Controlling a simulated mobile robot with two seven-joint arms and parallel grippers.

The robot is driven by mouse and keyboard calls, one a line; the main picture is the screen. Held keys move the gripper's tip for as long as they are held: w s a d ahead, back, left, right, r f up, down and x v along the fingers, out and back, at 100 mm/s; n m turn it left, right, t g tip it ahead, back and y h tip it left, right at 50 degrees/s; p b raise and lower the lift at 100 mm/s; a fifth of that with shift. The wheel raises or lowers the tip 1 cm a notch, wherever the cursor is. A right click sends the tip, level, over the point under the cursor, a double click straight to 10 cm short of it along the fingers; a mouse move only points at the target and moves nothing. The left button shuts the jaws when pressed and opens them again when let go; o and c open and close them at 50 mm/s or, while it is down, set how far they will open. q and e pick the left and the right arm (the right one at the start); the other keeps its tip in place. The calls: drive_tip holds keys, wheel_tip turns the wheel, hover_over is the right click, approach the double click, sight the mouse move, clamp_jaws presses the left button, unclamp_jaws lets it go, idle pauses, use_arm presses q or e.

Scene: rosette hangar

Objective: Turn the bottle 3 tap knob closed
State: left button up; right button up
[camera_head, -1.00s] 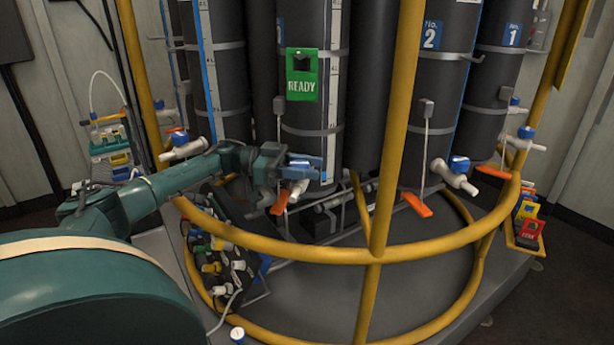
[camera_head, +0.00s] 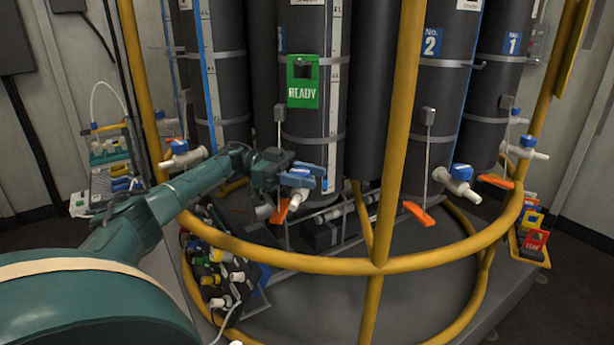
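The middle black bottle (camera_head: 312,118) bears a green READY tag (camera_head: 302,82); I take it for bottle 3, as its number label is mostly hidden. Its tap has a blue knob (camera_head: 295,179), low on the bottle's front, partly covered by my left gripper. My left gripper (camera_head: 306,171) reaches in from the left, with its fingers at the knob. I cannot tell whether they are closed on it or only beside it. An orange lever (camera_head: 280,211) hangs just below. My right gripper is out of view.
A yellow rail (camera_head: 378,262) curves in front of the bottles, with an upright post (camera_head: 396,130) right of the tap. Bottle 2 (camera_head: 437,100) and bottle 1 (camera_head: 494,100) stand to the right with blue-knobbed taps. A dark panel of coloured connectors (camera_head: 215,275) lies below my arm.

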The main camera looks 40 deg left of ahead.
use_arm(q)
drive_tip(key=o, duration=0.4)
drive_tip(key=b+v, duration=0.2)
drive_tip(key=v, duration=0.5)
drive_tip(key=shift+a, duration=0.2)
idle(0.5)
